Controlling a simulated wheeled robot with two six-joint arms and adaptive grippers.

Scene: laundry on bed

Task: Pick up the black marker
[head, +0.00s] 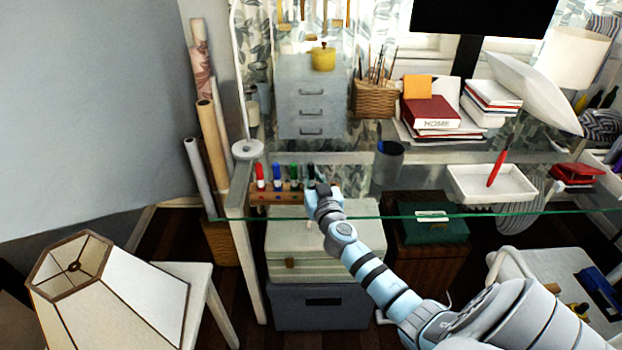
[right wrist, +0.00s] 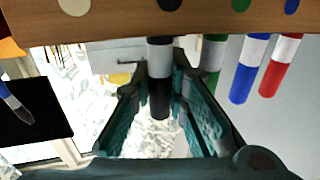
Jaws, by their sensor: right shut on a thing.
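The black marker (head: 311,172) stands at the right end of the wooden marker rack (head: 262,199) on the glass desk. My right gripper (head: 321,190) is at that end of the rack. In the right wrist view the black marker (right wrist: 159,98) lies between the two fingers of my right gripper (right wrist: 162,72), which are shut on it. Its grey part meets the edge of the rack (right wrist: 110,18) there, like the other markers. My left gripper is not in view.
Green (head: 294,174), blue (head: 277,176) and red (head: 260,177) markers stand in the same rack. A dark blue cup (head: 389,160) and a white tray (head: 470,198) with a red pen (head: 496,168) are to the right. A drawer unit (head: 312,108) stands behind.

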